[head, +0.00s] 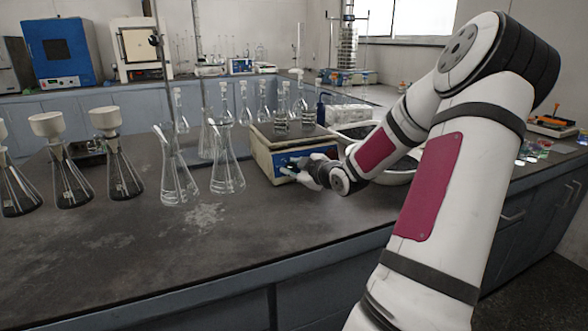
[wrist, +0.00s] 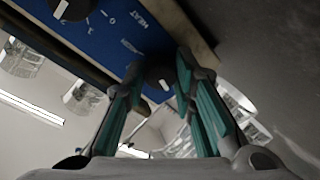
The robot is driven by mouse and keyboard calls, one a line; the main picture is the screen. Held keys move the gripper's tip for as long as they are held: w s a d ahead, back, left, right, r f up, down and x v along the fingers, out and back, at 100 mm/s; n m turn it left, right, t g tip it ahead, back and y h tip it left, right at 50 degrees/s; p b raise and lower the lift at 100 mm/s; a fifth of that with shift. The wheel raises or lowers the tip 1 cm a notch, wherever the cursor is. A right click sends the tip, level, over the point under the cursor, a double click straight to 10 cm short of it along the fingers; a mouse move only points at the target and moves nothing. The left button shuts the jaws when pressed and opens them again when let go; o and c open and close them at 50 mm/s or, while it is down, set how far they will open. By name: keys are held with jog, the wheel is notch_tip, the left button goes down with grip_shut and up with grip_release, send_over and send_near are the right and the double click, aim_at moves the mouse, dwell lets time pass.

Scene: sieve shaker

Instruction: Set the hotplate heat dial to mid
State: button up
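The hotplate (head: 262,158) is a cream box with a blue front panel and a flat dark top, standing on the bench. In the wrist view its blue panel (wrist: 98,38) carries white lettering, including the word HEAT. A dark round dial (wrist: 158,74) with a short white mark sits on the panel below that word. A second dark dial (wrist: 72,8) is at the top left. My gripper (wrist: 160,68) has its two teal-lined fingers on either side of the first dial, apparently with small gaps; contact is unclear. In the head view my gripper (head: 292,170) is at the panel and hides part of it.
A white basin (head: 398,172) is to the right, behind my arm. The bench front (head: 215,245) is clear.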

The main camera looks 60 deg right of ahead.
jog(key=shift+m, duration=0.3)
grip_shut()
jog(key=m+p, duration=0.3)
jog(key=shift+a+m+h, duration=0.15)
jog(key=shift+m+h, duration=0.25)
jog(key=m+h+p, duration=0.1)
jog(key=m+p, duration=0.2)
jog(key=m, duration=0.3)
jog(key=m+h+p, duration=0.1)
jog(key=m+p, duration=0.2)
jog(key=m, duration=0.3)
jog(key=shift+a+g, duration=0.1)
jog(key=shift+g, duration=0.3)
jog(key=m+g+h+p, duration=0.1)
jog(key=m+p, duration=0.1)
jog(key=m, duration=0.3)
jog(key=shift+w, duration=0.1)
jog(key=shift+f+m, duration=0.1)
jog(key=shift+m, duration=0.3)
jog(key=o, duration=1)
grip_release()
